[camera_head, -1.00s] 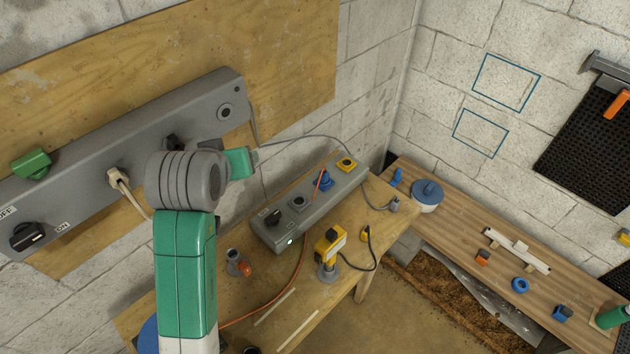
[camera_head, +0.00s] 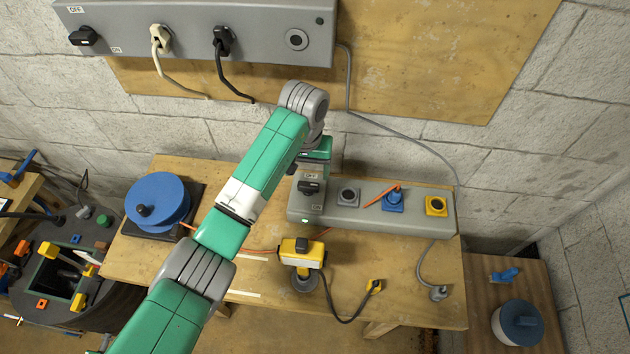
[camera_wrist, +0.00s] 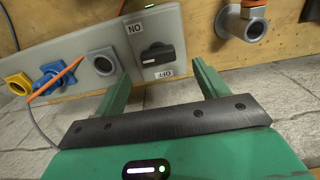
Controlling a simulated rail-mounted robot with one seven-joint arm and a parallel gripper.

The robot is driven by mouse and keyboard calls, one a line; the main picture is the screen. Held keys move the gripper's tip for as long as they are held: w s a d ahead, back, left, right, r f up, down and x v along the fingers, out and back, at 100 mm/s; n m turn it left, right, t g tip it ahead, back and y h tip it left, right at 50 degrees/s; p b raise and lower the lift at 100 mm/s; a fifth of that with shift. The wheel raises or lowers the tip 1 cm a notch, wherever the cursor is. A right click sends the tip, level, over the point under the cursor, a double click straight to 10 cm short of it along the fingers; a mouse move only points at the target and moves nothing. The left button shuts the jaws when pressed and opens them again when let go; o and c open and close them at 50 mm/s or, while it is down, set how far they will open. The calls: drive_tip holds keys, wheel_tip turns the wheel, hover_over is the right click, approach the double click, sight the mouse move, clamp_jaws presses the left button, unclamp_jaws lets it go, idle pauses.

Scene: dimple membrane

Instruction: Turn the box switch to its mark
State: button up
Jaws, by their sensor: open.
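The box switch (camera_head: 310,187) is a black knob on a grey plate at the left end of the grey box (camera_head: 420,218) on the bench. In the wrist view the knob (camera_wrist: 157,54) lies roughly crosswise between an ON label (camera_wrist: 135,29) and an OFF label (camera_wrist: 164,74). Where its pointer aims is unclear. My gripper (camera_wrist: 162,73) is open and empty, its two green fingers on either side of the switch plate's near end, apart from the knob. In the head view my gripper (camera_head: 312,168) is just behind the switch, its fingertips partly hidden.
A yellow device (camera_head: 301,252) stands in front. A blue reel (camera_head: 158,202) is at left. A grey wall panel (camera_head: 200,35) is above.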

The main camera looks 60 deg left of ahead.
sight(308, 184)
wheel_tip(308, 184, down, 5)
drive_tip(key=shift+f+b, duration=0.2)
drive_tip(key=shift+b, duration=0.15)
drive_tip(key=shift+w+d, duration=0.1)
drive_tip(key=c, duration=1)
drive_tip(key=shift+r, duration=0.1)
